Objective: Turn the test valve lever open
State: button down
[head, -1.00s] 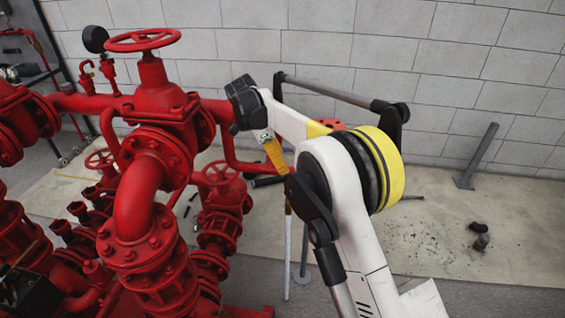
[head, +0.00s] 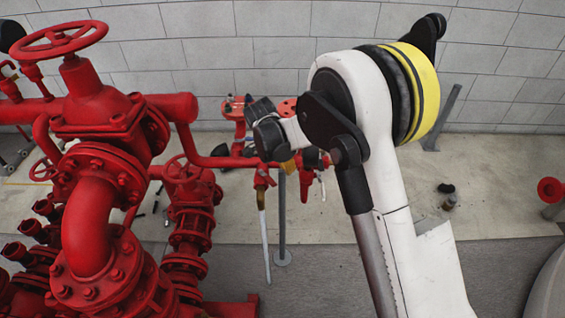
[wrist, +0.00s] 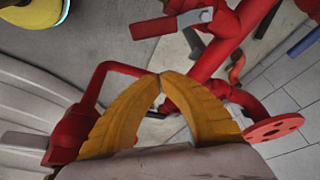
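Two metal levers show in the wrist view. One grey lever (wrist: 25,142) sticks out left from a red valve body at the left. I cannot tell which is the test valve lever. In the head view, red valves (head: 262,178) hang from the pipework behind my wrist. My gripper (wrist: 160,76) has yellow fingers whose tips meet in the wrist view, with nothing visible held between them. Both levers are apart from the fingers. In the head view my gripper (head: 289,167) is mostly hidden by my wrist.
A large red handwheel valve (head: 58,40) and thick red pipes fill the left of the head view. A red flange disc (wrist: 273,128) is close to the right finger in the wrist view. A grey post (head: 443,118) stands at the back right. Open floor lies right of the pipework.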

aim_at(270, 184)
jog(key=a, duration=0.1)
jog(key=s+a+f+b, duration=0.1)
jog(key=a, duration=0.1)
jog(key=shift+s+f, duration=0.35)
jog(key=shift+s, duration=0.05)
jog(key=shift+s+a+m, duration=0.3)
jog(key=shift+s+m, duration=0.15)
jog(key=shift+m, duration=0.45)
jog(key=shift+s+a+m+g, duration=0.2)
jog(key=shift+s+a+m, duration=0.1)
jog(key=shift+s+a, duration=0.25)
jog(key=shift+s+a+m+g, duration=0.2)
jog(key=shift+s+a+m, duration=0.1)
jog(key=shift+a, duration=0.55)
